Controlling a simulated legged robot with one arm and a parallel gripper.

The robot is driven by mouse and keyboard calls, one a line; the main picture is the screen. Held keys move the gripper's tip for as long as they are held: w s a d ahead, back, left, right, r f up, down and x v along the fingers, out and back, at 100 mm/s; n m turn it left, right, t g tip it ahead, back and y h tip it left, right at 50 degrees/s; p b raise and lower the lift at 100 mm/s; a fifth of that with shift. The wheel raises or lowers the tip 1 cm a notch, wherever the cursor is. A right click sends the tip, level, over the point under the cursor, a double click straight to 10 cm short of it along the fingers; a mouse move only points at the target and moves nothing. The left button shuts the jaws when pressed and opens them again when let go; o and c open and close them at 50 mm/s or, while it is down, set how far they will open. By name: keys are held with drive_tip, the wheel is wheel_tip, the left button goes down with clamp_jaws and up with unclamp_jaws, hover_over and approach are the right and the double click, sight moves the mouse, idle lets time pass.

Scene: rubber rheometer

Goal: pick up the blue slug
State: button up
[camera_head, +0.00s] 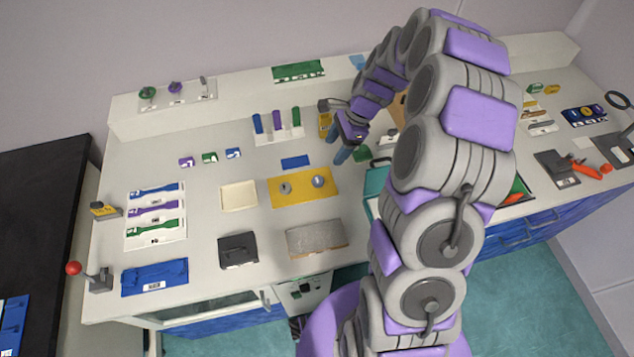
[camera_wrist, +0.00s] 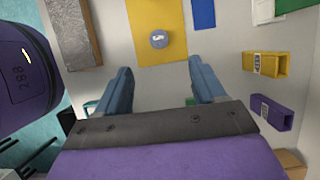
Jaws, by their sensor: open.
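I cannot tell for sure which blue item is the slug. A blue upright cylinder (camera_head: 257,123) stands at the left of a white rack, beside a purple one and a green one. A small blue labelled block (camera_head: 233,153) sits at the right end of a row with a green and a purple block. A flat blue rectangle (camera_head: 295,162) lies behind the yellow plate; it also shows in the wrist view (camera_wrist: 203,14). My gripper (camera_head: 343,155) is open and empty above the bench, right of all these. In the wrist view its blue fingers (camera_wrist: 157,75) are apart with nothing between them.
The yellow plate (camera_head: 303,198) carries two round metal pieces. A yellow holder (camera_wrist: 265,63) and a purple holder (camera_wrist: 271,112) stand right of my fingers in the wrist view. A grey slab (camera_head: 316,239) lies in front. Bare bench shows around the cream tray (camera_head: 239,196).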

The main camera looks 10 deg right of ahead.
drive_tip(key=b, duration=0.2)
hover_over(319, 180)
drive_tip(key=d, duration=0.2)
drive_tip(key=f, duration=0.7)
drive_tip(key=shift+w+d+f, duration=0.15)
drive_tip(key=shift+w+f, duration=0.15)
drive_tip(key=shift+f, duration=0.1)
drive_tip(key=b+x, duration=0.1)
drive_tip(key=x, duration=0.4)
drive_tip(key=shift+s+d+f, duration=0.1)
drive_tip(key=shift+s+f, duration=0.05)
drive_tip(key=shift+f, duration=0.05)
drive_tip(key=c, duration=1.1)
drive_tip(key=shift+r, duration=0.1)
